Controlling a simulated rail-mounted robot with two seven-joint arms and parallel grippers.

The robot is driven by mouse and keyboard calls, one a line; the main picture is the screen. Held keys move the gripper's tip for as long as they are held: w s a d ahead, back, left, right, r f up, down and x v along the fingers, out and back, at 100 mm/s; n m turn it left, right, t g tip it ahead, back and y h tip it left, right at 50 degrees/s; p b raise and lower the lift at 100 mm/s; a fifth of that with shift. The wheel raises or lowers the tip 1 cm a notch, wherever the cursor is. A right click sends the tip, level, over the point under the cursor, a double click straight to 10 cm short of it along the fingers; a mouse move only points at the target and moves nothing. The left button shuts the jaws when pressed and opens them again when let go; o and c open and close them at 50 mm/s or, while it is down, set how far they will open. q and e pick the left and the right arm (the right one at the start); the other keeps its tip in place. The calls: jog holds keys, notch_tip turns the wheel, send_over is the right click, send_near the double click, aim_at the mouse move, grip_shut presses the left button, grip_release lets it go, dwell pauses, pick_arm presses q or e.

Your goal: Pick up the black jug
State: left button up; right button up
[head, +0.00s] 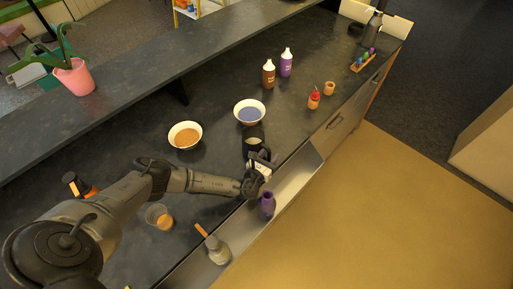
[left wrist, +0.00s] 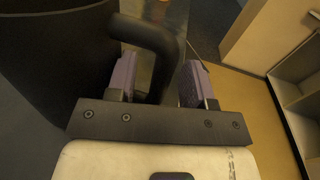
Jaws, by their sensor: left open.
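The black jug (head: 254,132) stands on the dark counter, just in front of the bowl with blue contents, partly hidden by my left gripper. In the left wrist view its dark body (left wrist: 55,55) fills the upper left, and its curved handle (left wrist: 150,42) reaches between my fingers. My left gripper (head: 260,158) is at the jug's near side. It is open, with one purple-grey pad on each side of the handle (left wrist: 158,80). A gap shows between the handle and the right pad; contact on the left side is unclear. My right gripper is out of view.
A bowl with blue contents (head: 249,114) is close behind the jug, and a bowl with brown contents (head: 185,135) is to its left. A purple vase (head: 267,206) stands near my left gripper. Two bottles (head: 269,73) stand farther back.

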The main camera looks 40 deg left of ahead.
pick_arm(q)
jog(key=shift+c, duration=0.3)
grip_shut()
jog(key=shift+r, duration=0.1)
